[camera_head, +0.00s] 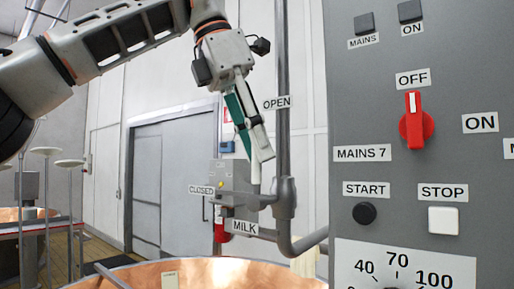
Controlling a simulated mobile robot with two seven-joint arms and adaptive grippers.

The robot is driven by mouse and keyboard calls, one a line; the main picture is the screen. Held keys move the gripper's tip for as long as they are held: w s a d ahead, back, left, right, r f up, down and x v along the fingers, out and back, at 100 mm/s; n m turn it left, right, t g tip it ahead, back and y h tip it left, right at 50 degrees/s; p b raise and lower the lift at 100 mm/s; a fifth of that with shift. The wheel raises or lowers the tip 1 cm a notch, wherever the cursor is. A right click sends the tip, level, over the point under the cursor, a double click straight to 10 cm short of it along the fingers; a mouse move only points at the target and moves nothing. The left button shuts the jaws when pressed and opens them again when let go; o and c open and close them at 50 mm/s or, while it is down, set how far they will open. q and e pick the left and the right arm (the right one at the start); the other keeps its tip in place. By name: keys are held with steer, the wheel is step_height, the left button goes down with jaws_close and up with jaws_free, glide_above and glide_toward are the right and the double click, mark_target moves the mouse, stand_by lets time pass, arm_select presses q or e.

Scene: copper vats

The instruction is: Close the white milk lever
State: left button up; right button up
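The white milk lever (255,174) stands upright on the pipe fitting above the MILK label (244,227). Its upper part is hidden behind my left gripper. The OPEN label (277,103) is near its top end and the CLOSED label (202,190) is to its left. My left gripper (255,150) comes down from above, with its fingertips at the lever's upper part. Its fingers overlap in this view, so I cannot tell whether they are open, shut, or touching the lever. My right gripper is out of view.
A vertical grey pipe (283,70) runs just right of the gripper. A large grey control panel (440,180) with a red knob (416,122) fills the right side. A copper vat (215,274) is below. A grey box (228,172) stands behind the lever.

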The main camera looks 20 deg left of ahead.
arm_select(q)
steer(key=shift+d+f, duration=0.15)
steer(key=shift+f, duration=0.2)
steer(key=shift+w, duration=0.1)
jaws_close()
